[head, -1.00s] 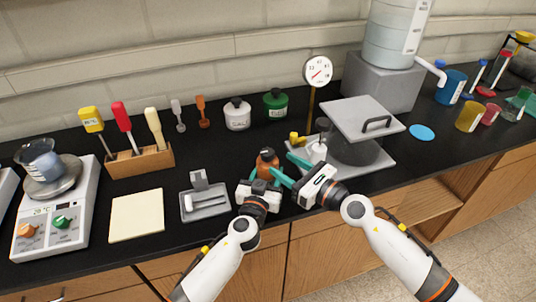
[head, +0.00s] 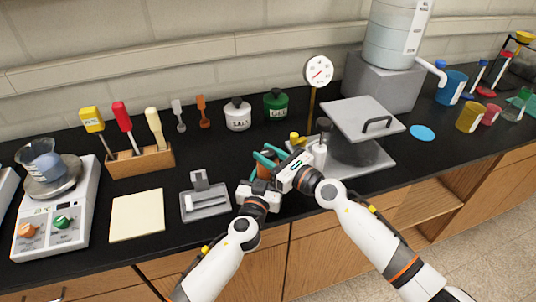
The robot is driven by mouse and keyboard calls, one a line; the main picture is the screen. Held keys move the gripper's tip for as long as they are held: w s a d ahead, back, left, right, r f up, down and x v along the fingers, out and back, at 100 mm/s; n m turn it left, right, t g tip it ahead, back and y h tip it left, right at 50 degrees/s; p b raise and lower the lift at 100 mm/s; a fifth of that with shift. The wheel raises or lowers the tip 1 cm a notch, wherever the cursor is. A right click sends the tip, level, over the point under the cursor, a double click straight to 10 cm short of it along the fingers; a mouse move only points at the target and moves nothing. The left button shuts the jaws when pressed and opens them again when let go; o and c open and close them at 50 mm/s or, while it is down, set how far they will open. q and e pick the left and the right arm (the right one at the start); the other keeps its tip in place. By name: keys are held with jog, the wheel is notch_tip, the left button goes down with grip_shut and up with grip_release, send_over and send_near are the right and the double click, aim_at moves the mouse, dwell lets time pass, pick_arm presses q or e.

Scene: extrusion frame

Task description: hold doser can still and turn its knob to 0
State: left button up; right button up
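The doser can is a small brown-orange can (head: 265,170) near the front of the black bench, largely hidden by my grippers. My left gripper (head: 260,180) is low at its front, with its teal fingers around the can's sides, and appears shut on it. My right gripper (head: 268,156) reaches in from the right, its teal fingers at the can's top. The knob and its marks are hidden, so I cannot tell its setting or whether the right fingers grip it.
A grey press-like device with a raised lid (head: 362,118) stands close on the right. A dial gauge (head: 318,70) rises behind it. Salt (head: 238,117) and green gel (head: 276,106) jars stand behind. A grey tray (head: 206,205) and a cream pad (head: 137,215) lie left.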

jog(key=shift+f+n+g+y, duration=0.15)
jog(key=shift+n+g+y, duration=0.15)
jog(key=shift+n+g, duration=0.2)
jog(key=shift+c, duration=0.4)
jog(key=shift+g, duration=0.3)
pick_arm(q)
jog(key=shift+r, duration=0.1)
pick_arm(e)
jog(key=shift+n+g+y, duration=1.5)
jog(key=shift+n+g, duration=0.3)
jog(key=shift+g, duration=0.5)
jog(key=o, duration=1)
jog(key=v, duration=1.2)
